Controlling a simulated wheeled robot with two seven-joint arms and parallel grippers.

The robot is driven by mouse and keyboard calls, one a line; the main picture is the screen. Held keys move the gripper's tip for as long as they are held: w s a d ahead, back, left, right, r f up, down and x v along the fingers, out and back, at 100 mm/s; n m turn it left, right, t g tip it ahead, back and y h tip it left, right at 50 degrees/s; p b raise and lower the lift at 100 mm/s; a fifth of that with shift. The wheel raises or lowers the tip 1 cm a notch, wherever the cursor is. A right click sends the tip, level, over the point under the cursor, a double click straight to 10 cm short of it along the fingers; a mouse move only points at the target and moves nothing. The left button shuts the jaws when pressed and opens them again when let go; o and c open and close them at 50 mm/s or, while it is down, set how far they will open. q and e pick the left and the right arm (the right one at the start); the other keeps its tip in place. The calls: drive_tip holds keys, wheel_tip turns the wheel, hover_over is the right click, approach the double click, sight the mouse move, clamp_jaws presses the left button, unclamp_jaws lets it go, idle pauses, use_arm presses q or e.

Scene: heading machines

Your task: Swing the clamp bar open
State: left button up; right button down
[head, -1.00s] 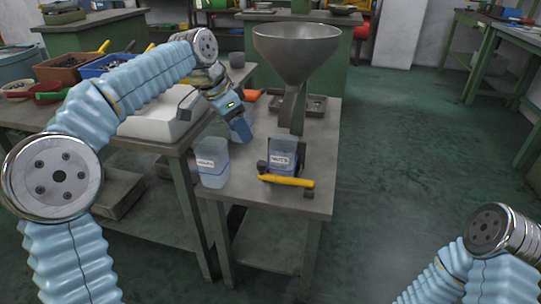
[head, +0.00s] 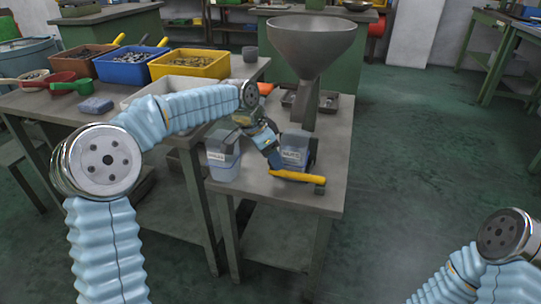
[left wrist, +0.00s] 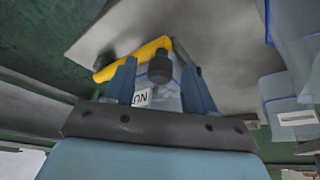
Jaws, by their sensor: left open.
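The yellow clamp bar (head: 300,177) lies across the front of a translucent blue bin with a paper label (head: 293,153). My left gripper (head: 274,163) is at the bar's left end and hides it in the head view. In the left wrist view the gripper (left wrist: 160,75) is open. Its two blue fingers stand on either side of a black knob (left wrist: 160,70) near one end of the yellow bar (left wrist: 130,60). I cannot tell whether the fingers touch it. My right gripper is out of view.
A metal funnel (head: 310,48) stands behind the clamped bin. A second labelled bin (head: 223,160) stands close on the left. Colored boxes of parts, such as the yellow one (head: 190,65), stand on the bench behind.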

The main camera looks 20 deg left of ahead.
use_arm(q)
clamp_jaws()
drive_tip(key=shift+s, duration=0.1)
idle(0.4)
